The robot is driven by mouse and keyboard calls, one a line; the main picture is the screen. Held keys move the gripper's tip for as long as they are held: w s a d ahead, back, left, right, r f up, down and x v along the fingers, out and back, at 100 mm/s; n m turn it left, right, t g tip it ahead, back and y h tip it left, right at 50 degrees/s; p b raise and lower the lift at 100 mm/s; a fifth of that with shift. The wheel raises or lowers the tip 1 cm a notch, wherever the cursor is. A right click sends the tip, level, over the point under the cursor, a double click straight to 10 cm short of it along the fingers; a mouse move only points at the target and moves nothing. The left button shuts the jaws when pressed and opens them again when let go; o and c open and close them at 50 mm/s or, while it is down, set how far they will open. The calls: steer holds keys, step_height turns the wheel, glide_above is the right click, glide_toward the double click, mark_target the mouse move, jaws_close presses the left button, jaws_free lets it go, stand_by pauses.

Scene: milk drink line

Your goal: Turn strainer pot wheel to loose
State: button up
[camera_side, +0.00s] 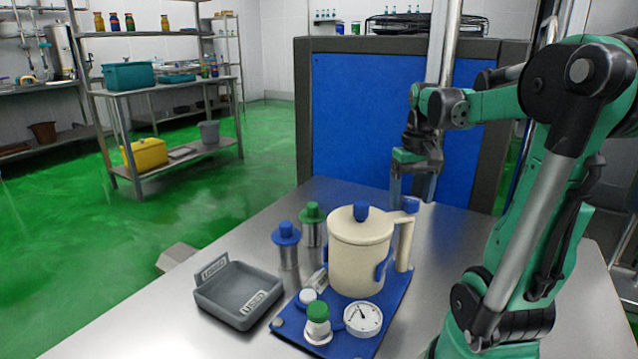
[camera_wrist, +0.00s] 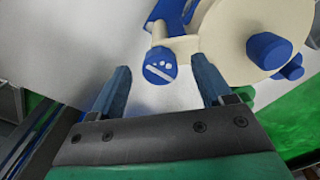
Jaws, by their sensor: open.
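The cream strainer pot (camera_side: 360,255) stands upright on a blue board, with a blue knob (camera_side: 361,210) on its lid. A small blue wheel (camera_side: 411,206) sits at the top of its handle (camera_side: 404,245). In the wrist view the wheel (camera_wrist: 160,66) shows a white bar and dots on its face. My gripper (camera_side: 412,190) points down near the wheel, open and empty. In the wrist view the wheel appears in the gap between my fingertips (camera_wrist: 163,78), apart from both. I cannot tell the exact height between fingertips and wheel.
The blue board (camera_side: 392,306) also holds a round dial (camera_side: 363,318), a green-capped jar (camera_side: 318,322) and a white-capped one. Blue-topped (camera_side: 287,245) and green-topped (camera_side: 312,225) canisters stand left of the pot. A grey tray (camera_side: 238,292) lies front left. The steel table behind the pot is clear.

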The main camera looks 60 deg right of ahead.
steer(key=shift+f, duration=0.2)
jaws_close()
